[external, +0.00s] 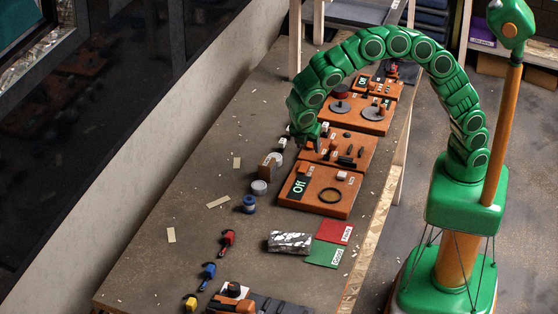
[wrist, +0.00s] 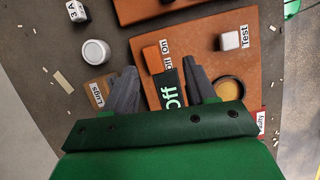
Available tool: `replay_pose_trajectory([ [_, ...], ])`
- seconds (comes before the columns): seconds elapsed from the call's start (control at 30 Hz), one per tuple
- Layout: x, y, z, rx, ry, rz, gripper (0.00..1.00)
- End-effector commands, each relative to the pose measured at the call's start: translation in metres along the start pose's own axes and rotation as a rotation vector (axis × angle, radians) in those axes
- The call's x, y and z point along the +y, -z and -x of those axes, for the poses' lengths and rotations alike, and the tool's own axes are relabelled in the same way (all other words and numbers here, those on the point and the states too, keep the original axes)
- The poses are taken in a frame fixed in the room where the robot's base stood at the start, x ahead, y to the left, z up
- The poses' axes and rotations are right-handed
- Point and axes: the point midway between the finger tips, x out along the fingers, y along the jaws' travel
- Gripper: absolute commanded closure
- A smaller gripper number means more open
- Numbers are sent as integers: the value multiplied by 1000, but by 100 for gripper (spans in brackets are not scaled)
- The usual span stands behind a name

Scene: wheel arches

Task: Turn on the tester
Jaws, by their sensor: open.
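The tester is an orange board on the table (external: 318,207), and its display (external: 298,186) reads Off. It also shows in the wrist view (wrist: 258,70), with an orange switch (wrist: 152,60) beside On and Off labels, a white block (wrist: 234,40) by a Test label, and a round yellowish pad (wrist: 229,90). The display (wrist: 170,92) lies partly between my fingers. My gripper (wrist: 163,80) is open and empty, with one finger on each side of the display and the switch just beyond the tips. In the external view my gripper (external: 307,143) hangs above the board's far left side.
Another orange board (external: 352,143) with small parts lies behind the tester. A white jar (external: 259,187) and blue spool (external: 249,204) stand left. A foil-wrapped block (external: 289,241) and red (external: 335,233) and green (external: 322,254) cards lie in front. The table's left middle is mostly clear.

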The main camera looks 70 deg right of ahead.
Motion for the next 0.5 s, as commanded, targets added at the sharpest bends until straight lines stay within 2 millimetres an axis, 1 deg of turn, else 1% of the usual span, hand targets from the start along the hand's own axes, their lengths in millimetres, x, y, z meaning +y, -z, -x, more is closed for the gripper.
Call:
replay_pose_trajectory([
  [0.03,4,9,-5,-10,-3,24,45],
  [0.2,13,24,-10,-27,-20,72,45],
  [0.37,16,27,-16,-32,-24,84,45],
  [0.5,16,26,-31,-32,-22,84,45],
])
